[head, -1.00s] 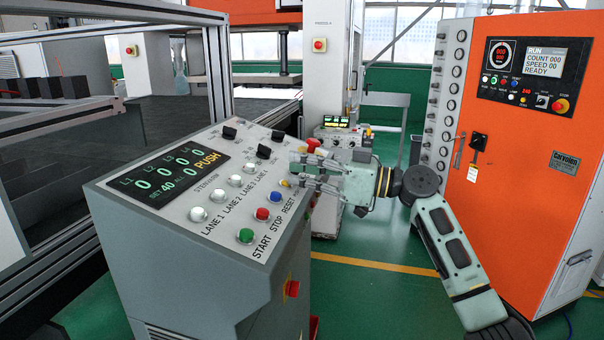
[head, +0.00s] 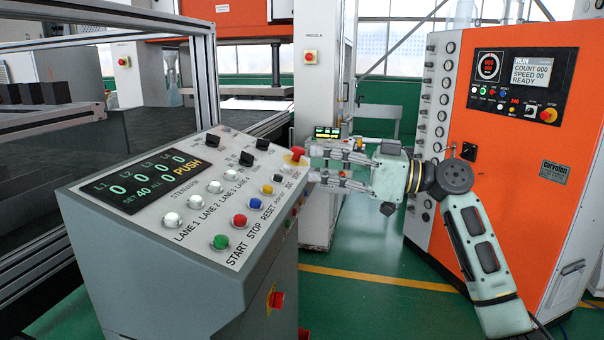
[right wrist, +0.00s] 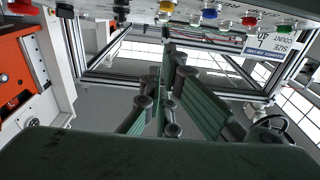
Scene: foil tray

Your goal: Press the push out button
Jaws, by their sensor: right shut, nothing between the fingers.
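The sloped control panel (head: 190,235) fills the left middle of the head view. Its front row has a green START button (head: 220,242), a red STOP button (head: 239,220), a blue RESET button (head: 255,204), a yellow button (head: 267,190) and a black button (head: 277,178). The small labels by the yellow and black buttons are too small to read surely, so I cannot tell which is push out. My right gripper (head: 312,164) is shut and empty, beside the panel's right edge, apart from the yellow button. The right wrist view shows its fingers (right wrist: 165,105) below the panel buttons. My left gripper is out of view.
A red emergency knob (head: 298,153) rises at the panel's far right corner, close to my gripper. Black switches (head: 246,158) and white lane buttons (head: 215,187) stand further in. An orange cabinet (head: 545,100) stands at the right. Open green floor lies between.

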